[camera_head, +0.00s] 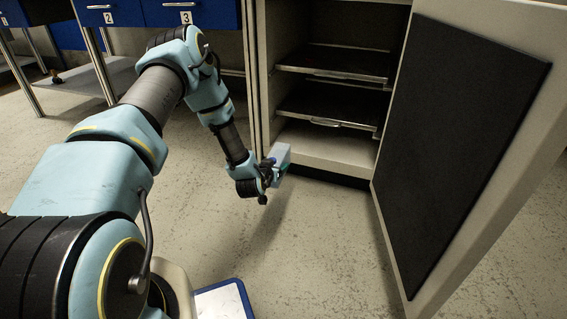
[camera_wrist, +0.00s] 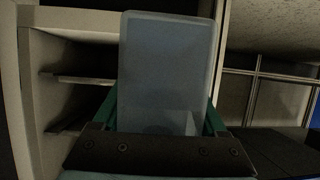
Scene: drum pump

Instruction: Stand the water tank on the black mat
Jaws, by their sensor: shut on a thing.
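My gripper (camera_head: 268,172) is shut on the water tank (camera_head: 281,155), a small pale translucent box. In the wrist view the tank (camera_wrist: 168,70) stands up between the green fingers of my gripper (camera_wrist: 160,115). My gripper holds it above the floor, in front of the open cabinet's lower left edge. In the head view my wrist hides part of the tank. I cannot pick out a separate black mat for certain; dark surfaces lie on the cabinet's shelves (camera_head: 335,102).
The beige cabinet (camera_head: 326,147) is open, with pull-out shelves inside. Its door (camera_head: 505,190), with a large black panel, stands wide open at the right. Blue drawers (camera_head: 190,13) numbered 2 and 3 are at the back left. The floor (camera_head: 320,240) before the cabinet is clear.

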